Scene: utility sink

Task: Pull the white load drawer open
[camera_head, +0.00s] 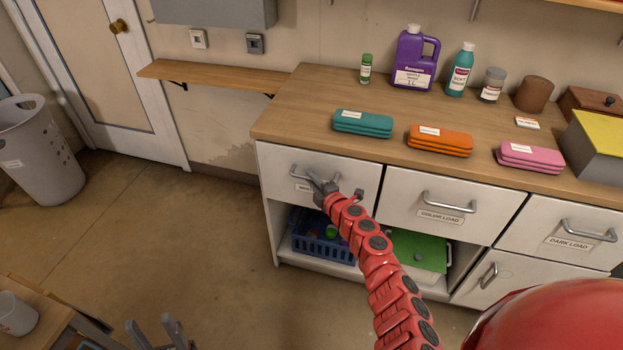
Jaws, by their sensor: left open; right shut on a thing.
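The left drawer (275,165) of the wooden-topped cabinet has a white front and a metal bar handle (298,172). It looks flush with the cabinet. Its label (302,188) is mostly hidden behind my gripper, so I cannot read it. My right gripper (317,180) is at the right part of this handle and shut on it; the red arm hides the area below. My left gripper (155,332) is open and empty at the bottom edge, over the floor and well away from the cabinet.
Drawers labelled color load (440,214) and dark load (568,243) are to the right. A blue basket (310,245) sits on the shelf below. Folded teal cloths (362,123) and bottles stand on the counter (300,105). The floor (190,240) before the cabinet is clear.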

